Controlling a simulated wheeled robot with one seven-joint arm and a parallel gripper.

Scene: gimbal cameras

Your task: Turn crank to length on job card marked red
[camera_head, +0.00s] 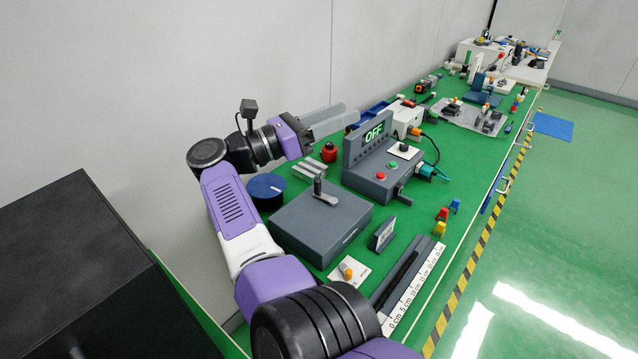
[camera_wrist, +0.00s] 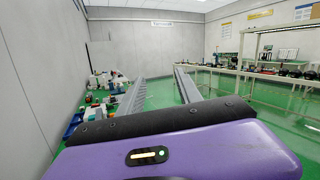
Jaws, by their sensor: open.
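A grey box (camera_head: 325,222) stands on the green bench with a crank (camera_head: 321,192) on its top. A white ruler strip (camera_head: 414,291) with centimetre marks lies at the bench's front right, beside a dark track (camera_head: 402,270). A small upright card stand (camera_head: 384,234) is in front of the box; its writing is too small to read. I cannot tell which card is marked red. My gripper (camera_head: 348,115) is open and empty, raised above and behind the box, away from the crank. Its two long grey fingers also show apart in the wrist view (camera_wrist: 160,76).
A console (camera_head: 376,170) with a display reading OFF stands beyond the box. Red, yellow and blue clips (camera_head: 443,214) stand near the right edge. A blue round container (camera_head: 265,188) and a red object (camera_head: 329,152) are behind. A white plate (camera_head: 349,271) with an orange knob lies in front.

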